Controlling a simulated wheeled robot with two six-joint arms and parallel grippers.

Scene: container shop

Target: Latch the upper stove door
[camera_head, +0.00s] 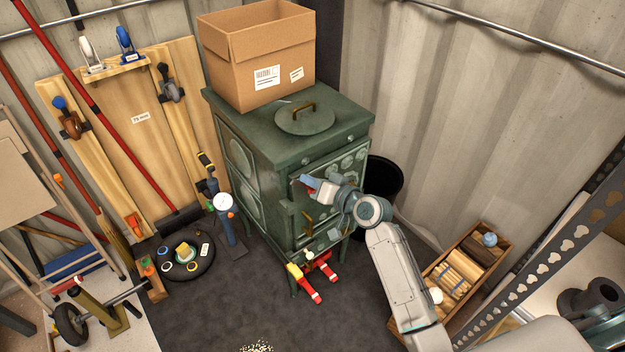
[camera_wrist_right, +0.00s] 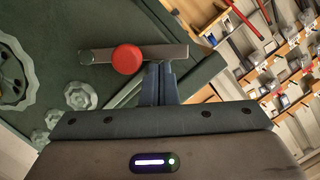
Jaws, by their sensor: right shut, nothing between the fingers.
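The dark green stove (camera_head: 262,135) stands in the middle of the head view. The upper door on its front is mostly behind my right arm. In the right wrist view, a flat metal latch bar (camera_wrist_right: 168,52) with a round red knob (camera_wrist_right: 127,58) lies across the green stove front. My right gripper (camera_wrist_right: 160,68) is shut and empty. Its fingertips are at the bar's lower edge, just right of the knob; I cannot tell whether they touch. In the head view the right gripper (camera_head: 309,182) is at the stove's upper front. My left gripper is not in view.
An open cardboard box (camera_head: 258,60) and a round lid (camera_head: 304,119) are on the stove top. A black bin (camera_head: 384,182) stands behind my right arm. A wooden crate (camera_head: 482,236) is at the right. Red-handled tools (camera_head: 318,286) lie below the stove. Dark floor in front is mostly clear.

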